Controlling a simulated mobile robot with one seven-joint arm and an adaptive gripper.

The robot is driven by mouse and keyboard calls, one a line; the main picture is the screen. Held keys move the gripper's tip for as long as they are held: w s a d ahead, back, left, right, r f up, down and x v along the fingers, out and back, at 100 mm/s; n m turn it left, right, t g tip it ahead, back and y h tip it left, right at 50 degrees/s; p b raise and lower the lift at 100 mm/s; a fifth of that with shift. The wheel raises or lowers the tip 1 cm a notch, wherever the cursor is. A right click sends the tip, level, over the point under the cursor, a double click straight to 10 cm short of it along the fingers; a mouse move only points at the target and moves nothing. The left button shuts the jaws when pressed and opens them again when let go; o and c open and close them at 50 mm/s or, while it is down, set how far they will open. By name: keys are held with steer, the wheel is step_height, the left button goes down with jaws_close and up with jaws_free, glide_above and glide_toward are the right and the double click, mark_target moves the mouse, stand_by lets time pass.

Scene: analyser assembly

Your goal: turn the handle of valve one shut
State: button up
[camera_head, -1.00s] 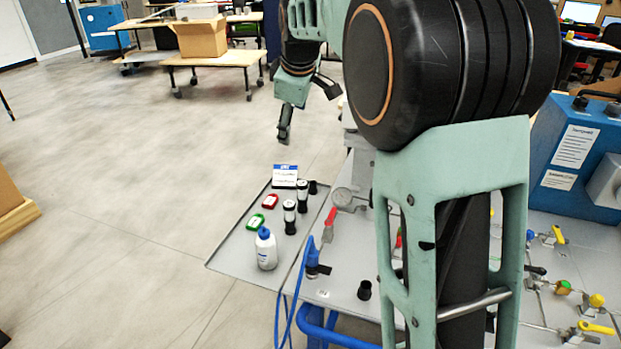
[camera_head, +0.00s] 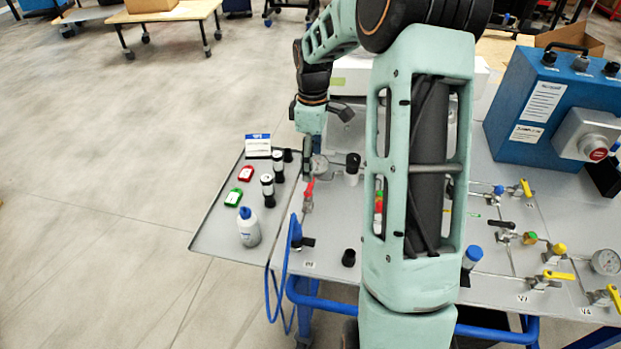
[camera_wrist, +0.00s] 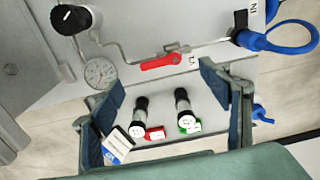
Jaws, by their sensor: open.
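A valve with a red lever handle (camera_head: 309,188) sits on a thin pipe at the left part of the grey panel. Its red handle (camera_wrist: 160,62) also shows in the wrist view, lying roughly along the pipe, beyond the gap between my fingers. A small label beside it is too small to read surely. My gripper (camera_head: 307,168) points down close above the valve and looks apart from the handle. In the wrist view, my gripper (camera_wrist: 162,85) is open, fingers wide apart, with nothing between them.
A pressure gauge (camera_wrist: 100,72) and black knob (camera_wrist: 72,18) stand near the valve. Yellow-handled valves (camera_head: 553,275) and a blue box (camera_head: 545,105) are at right.

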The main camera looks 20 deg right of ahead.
mark_target(312, 186)
step_height(312, 186, down, 7)
steer(key=shift+f, duration=0.2)
steer(key=shift+c, duration=0.6)
steer(key=c, duration=1)
